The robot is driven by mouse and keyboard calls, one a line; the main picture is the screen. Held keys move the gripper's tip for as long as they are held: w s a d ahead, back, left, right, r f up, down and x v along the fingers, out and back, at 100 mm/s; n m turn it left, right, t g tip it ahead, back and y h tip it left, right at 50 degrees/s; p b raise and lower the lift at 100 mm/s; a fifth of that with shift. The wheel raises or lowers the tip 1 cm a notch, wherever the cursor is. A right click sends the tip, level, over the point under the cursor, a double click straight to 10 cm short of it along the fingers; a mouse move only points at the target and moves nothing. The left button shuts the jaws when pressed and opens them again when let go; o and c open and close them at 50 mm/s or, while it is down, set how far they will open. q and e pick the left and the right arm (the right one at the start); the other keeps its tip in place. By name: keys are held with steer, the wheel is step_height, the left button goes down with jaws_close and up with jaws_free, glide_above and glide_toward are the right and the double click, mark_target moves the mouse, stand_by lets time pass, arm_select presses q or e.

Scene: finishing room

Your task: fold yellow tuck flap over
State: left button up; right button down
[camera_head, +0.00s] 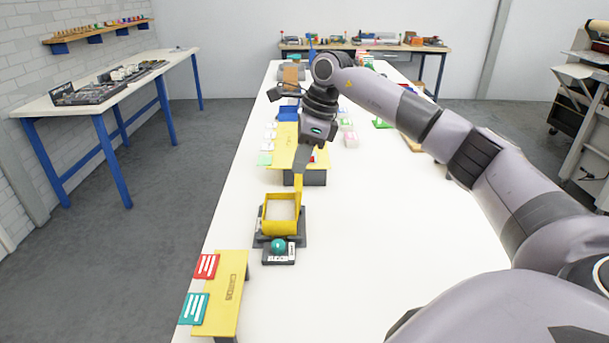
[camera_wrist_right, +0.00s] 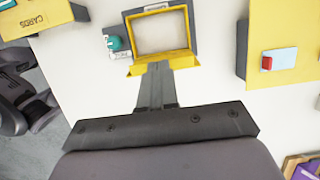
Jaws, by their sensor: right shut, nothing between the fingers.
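A small open yellow box (camera_head: 281,230) stands on a dark base on the white table, and its pale inside shows. A yellow flap (camera_head: 298,196) stands upright at its far right edge. In the wrist view the box (camera_wrist_right: 160,18) shows from above as a yellow frame, with the tuck flap (camera_wrist_right: 188,61) as a yellow strip along its near side. My right gripper (camera_head: 301,166) is shut and empty, its fingertips at the top of the flap. In the wrist view the fingers (camera_wrist_right: 156,70) overlap the strip; whether they touch is unclear. My left gripper is not in view.
A teal ball-topped block (camera_head: 278,246) sits just in front of the box. A yellow CARDS stand (camera_head: 232,290) with red and teal cards is nearer. Another yellow stand (camera_head: 284,150) is behind, close to my right gripper.

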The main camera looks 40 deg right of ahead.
step_height(320, 180, up, 8)
stand_by(0.7)
stand_by(0.5)
